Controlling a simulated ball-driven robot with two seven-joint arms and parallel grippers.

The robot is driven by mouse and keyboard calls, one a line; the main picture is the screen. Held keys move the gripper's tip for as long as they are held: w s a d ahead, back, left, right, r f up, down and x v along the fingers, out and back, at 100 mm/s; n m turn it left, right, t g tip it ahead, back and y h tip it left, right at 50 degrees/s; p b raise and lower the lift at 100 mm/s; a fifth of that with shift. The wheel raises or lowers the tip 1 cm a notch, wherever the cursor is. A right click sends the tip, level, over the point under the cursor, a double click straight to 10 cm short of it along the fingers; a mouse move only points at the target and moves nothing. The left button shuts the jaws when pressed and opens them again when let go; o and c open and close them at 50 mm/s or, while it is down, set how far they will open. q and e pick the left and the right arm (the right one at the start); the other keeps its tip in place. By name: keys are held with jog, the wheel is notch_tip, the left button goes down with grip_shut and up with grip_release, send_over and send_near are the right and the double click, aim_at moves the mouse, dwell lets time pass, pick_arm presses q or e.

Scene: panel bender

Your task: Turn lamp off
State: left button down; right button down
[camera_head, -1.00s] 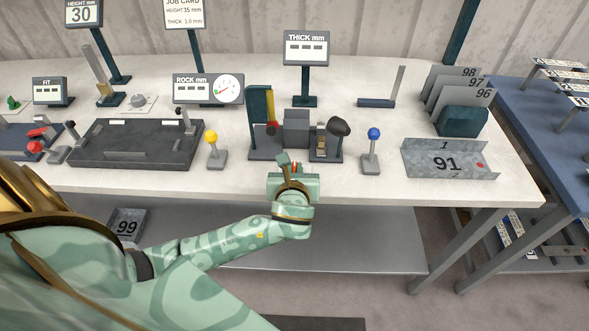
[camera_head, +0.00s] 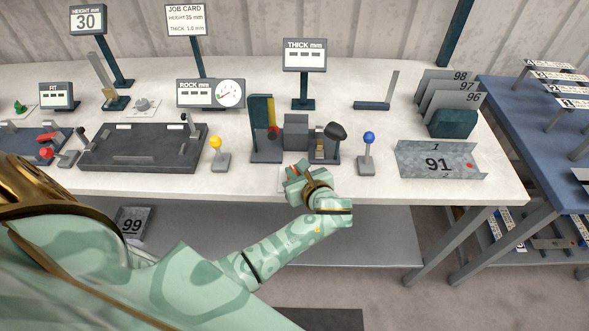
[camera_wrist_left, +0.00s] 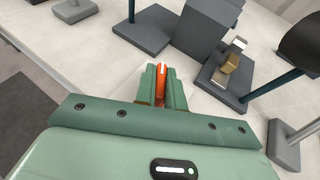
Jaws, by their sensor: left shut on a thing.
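My left gripper (camera_head: 296,176) is over the front edge of the white bench, in front of the grey block device. In the left wrist view its fingers (camera_wrist_left: 161,88) are closed around a narrow orange-red piece with a pale stripe (camera_wrist_left: 162,76). The lower part of this piece is hidden by the fingers. In the head view only a speck of red shows at the fingertips. I cannot make out a lamp with certainty, or whether one is lit. My right gripper is not in view.
Behind the gripper stands the device with a grey block (camera_head: 296,133) and dark knob (camera_head: 336,132). A yellow-knobbed lever (camera_head: 216,142) stands left, a blue-knobbed lever (camera_head: 369,138) right. The bench front between is clear.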

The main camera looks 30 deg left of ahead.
pick_arm(q)
jog(key=shift+f+n+g, duration=0.1)
jog(key=shift+n+g, duration=0.2)
jog(key=shift+g, duration=0.1)
jog(key=c, duration=1.5)
grip_release()
